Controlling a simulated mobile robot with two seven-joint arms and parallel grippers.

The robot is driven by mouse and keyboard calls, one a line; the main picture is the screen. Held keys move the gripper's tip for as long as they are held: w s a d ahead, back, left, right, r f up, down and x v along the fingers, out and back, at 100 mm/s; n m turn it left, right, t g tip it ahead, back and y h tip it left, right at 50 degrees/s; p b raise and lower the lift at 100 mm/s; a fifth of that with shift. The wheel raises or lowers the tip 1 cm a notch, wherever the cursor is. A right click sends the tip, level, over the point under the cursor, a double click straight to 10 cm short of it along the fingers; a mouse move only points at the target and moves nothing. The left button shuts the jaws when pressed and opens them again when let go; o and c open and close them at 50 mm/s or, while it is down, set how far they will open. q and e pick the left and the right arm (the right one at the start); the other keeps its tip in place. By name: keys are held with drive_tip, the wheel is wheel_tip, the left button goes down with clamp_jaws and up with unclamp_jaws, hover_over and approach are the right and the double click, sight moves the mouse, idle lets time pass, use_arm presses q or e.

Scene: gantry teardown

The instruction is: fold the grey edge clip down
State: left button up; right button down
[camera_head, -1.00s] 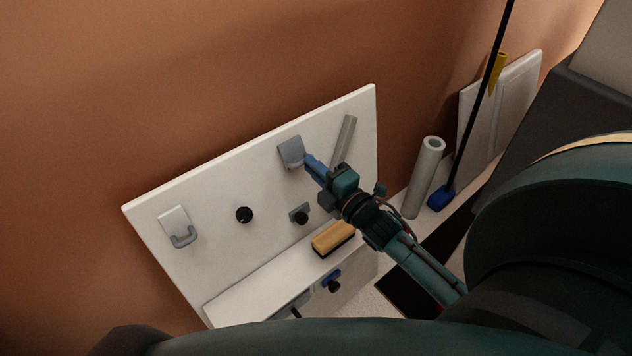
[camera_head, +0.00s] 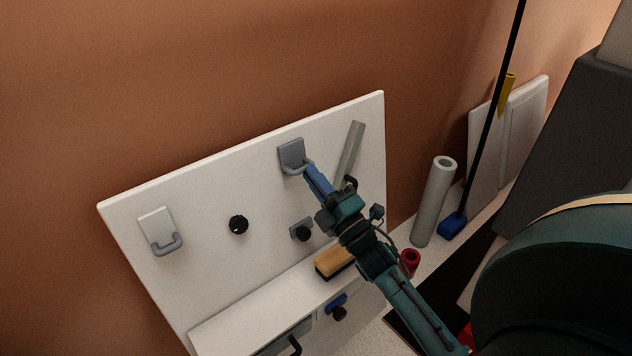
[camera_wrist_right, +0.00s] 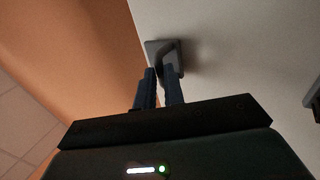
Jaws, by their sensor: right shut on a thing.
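The grey edge clip (camera_head: 291,154) is a grey plate with a bent loop, near the top edge of the white panel (camera_head: 200,200); its loop stands out from the plate toward the lower right. My right gripper (camera_head: 309,169) is at the loop, its blue fingers shut on it. In the right wrist view the two dark fingers (camera_wrist_right: 160,82) reach up to the clip's grey plate (camera_wrist_right: 166,54); the loop between them is hidden. My left gripper is out of view.
A second clip with a light plate (camera_head: 158,228) hangs at the left. Black knobs (camera_head: 238,224) (camera_head: 304,234) stick out lower down. A yellow-brown block (camera_head: 334,262) lies on the ledge under my arm. A grey tube (camera_head: 434,200) stands at the right.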

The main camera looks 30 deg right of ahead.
drive_tip(key=shift+w+d+r, duration=0.15)
drive_tip(key=shift+r, duration=0.05)
drive_tip(key=c, duration=1.5)
unclamp_jaws()
drive_tip(key=shift+f, duration=0.15)
drive_tip(key=v, duration=1.3)
